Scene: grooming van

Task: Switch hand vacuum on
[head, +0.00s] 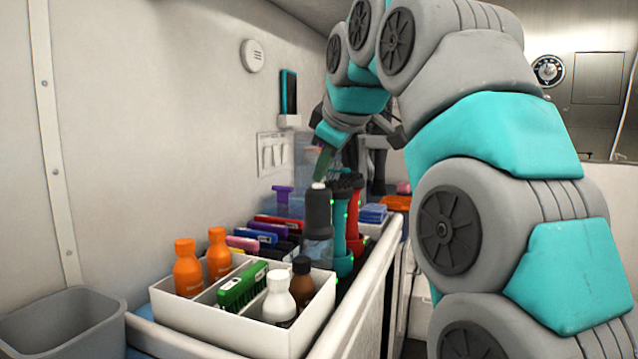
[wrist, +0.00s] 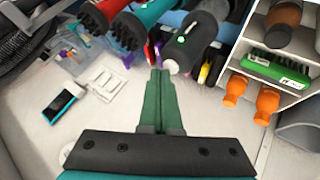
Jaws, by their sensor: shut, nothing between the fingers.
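A dark grey cylindrical device (head: 318,216) with a pale round cap at its top stands upright at the counter's front side; I take it for the hand vacuum. In the wrist view it (wrist: 200,37) shows a small lit green dot and the pale end towards my fingertips. My gripper (head: 322,172) has green fingers, pressed together and empty, pointing down just above that pale cap. In the wrist view the fingertips (wrist: 160,72) are right beside the pale end; I cannot tell whether they touch it.
A teal device (head: 343,232) and a red device (head: 354,205) with bristled heads stand close beside the grey one. A white divided caddy (head: 205,318) with bottles and a green brush (head: 243,287) is nearer. Wall switches (head: 273,154) and a dark-screened unit (head: 289,93) are on the left wall.

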